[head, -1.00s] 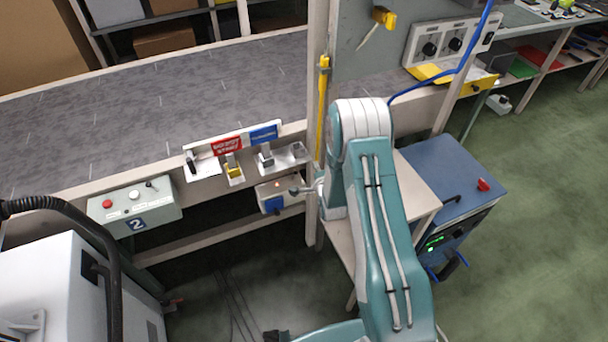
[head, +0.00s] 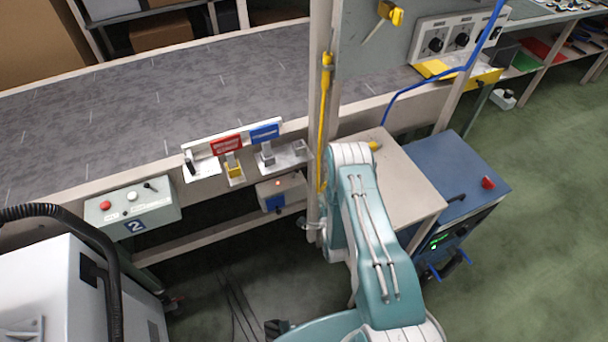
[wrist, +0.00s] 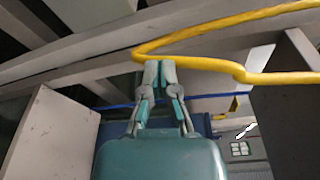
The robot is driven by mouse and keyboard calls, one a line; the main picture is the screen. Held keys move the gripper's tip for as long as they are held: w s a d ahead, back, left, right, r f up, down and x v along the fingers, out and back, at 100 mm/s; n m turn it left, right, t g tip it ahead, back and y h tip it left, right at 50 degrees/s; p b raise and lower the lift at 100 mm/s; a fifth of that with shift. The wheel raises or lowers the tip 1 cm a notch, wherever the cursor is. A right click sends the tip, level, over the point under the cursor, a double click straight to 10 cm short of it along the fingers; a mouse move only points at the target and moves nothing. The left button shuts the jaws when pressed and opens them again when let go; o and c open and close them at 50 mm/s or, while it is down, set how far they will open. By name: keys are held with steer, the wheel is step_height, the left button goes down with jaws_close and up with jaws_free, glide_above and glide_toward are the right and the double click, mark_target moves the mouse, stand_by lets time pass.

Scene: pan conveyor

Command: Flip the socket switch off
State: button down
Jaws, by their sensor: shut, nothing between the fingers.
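A grey socket box (head: 290,187) with a lit red lamp and a blue socket cover (head: 275,203) is mounted below the conveyor edge, left of the upright post, in the head view. Its switch is too small to tell apart, so I cannot read its position. My gripper (wrist: 154,72) is shut and empty in the wrist view, its fingertips close together by a yellow cable (wrist: 200,64). I cannot tell whether they touch it. In the head view the gripper is small and only partly visible near the post, lower right of the socket box. The wrist view does not show the box clearly.
The post (head: 318,120) carries a yellow cable and stands between the box and my arm. A grey control box (head: 160,212) with buttons is at left. A small table (head: 400,185) and blue cabinet (head: 455,175) stand at right.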

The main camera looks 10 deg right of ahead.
mark_target(302, 181)
steer(key=w, duration=1)
steer(key=shift+w+d+f, duration=0.1)
steer(key=shift+w+f, duration=0.1)
steer(key=shift+f, duration=0.05)
steer(key=a, duration=0.3)
steer(key=shift+w+a+r, duration=0.15)
steer(key=shift+w+r, duration=0.15)
steer(key=shift+r, duration=0.1)
steer(key=shift+w+a, duration=0.1)
steer(key=shift+a, duration=0.15)
steer(key=shift+a+r+n+t, duration=0.15)
steer(key=shift+a+r+n, duration=0.05)
steer(key=shift+n, duration=0.45)
steer(key=shift+a+r+n+t, duration=0.15)
steer(key=shift+a+n, duration=0.05)
steer(key=shift+n, duration=0.45)
steer(key=shift+s+a+r+n+t, duration=0.15)
steer(key=shift+a+n, duration=0.15)
steer(key=shift+n, duration=0.5)
steer(key=shift+s+a+r+n+t, duration=0.1)
steer(key=shift+a+n+t, duration=0.15)
steer(key=shift+n, duration=0.55)
steer(key=shift+s+a+r+n+t, duration=0.1)
steer(key=shift+a+n, duration=0.2)
steer(key=shift+n, duration=0.5)
steer(key=shift+w, duration=0.1)
